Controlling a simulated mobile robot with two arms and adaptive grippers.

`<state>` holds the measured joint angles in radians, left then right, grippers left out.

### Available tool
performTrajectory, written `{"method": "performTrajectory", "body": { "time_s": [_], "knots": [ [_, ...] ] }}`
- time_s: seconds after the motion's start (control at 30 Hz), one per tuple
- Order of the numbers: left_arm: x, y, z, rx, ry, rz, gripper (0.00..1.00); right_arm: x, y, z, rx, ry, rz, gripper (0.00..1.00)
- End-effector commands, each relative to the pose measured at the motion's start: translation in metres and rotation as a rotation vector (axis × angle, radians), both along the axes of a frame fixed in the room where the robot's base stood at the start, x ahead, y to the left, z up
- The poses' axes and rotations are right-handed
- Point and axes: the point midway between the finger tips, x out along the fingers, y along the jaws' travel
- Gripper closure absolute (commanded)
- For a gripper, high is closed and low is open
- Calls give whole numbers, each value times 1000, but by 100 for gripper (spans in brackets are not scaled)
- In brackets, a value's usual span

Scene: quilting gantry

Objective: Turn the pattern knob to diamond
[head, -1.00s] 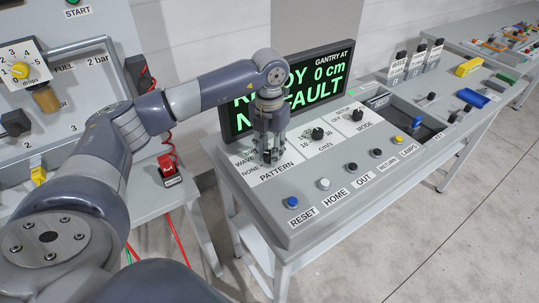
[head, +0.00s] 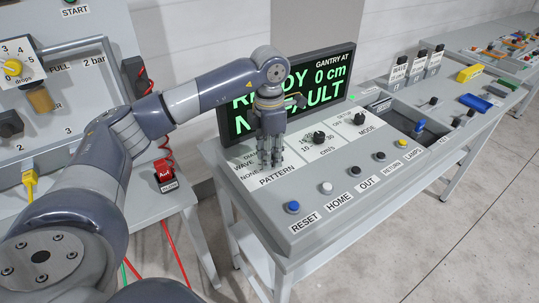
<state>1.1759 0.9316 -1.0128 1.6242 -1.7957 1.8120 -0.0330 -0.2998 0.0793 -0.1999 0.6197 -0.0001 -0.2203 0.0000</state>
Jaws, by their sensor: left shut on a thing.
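The pattern knob is hidden behind my left gripper (head: 271,160), which points down over the PATTERN dial plate (head: 250,171) on the console. The left gripper is shut on the knob. Where the knob points cannot be seen. My right gripper is not in view.
The speed knob (head: 319,138) and mode knob (head: 360,118) stand just right of my gripper. The display (head: 325,85) rises behind it. Buttons, with a blue reset button (head: 292,207), line the console's front. A red switch (head: 165,172) is on the left bench.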

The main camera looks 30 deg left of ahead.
Motion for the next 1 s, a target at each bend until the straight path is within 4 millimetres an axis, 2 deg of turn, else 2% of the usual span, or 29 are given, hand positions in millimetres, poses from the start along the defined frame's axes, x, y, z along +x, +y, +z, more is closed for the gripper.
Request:
{"method": "performTrajectory", "body": {
  "time_s": [0.53,0.57,0.6,0.63,1.0],
  "knots": [
    [0,1,1,1,-2,-21,97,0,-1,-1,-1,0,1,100],
    [0,1,1,1,-2,-21,66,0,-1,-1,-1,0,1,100],
    [0,1,1,1,-2,-21,57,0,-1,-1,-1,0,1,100],
    [0,1,1,1,-2,-21,53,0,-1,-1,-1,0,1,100],
    [0,0,3,0,-1,-21,53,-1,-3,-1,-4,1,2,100]
  ]
}}
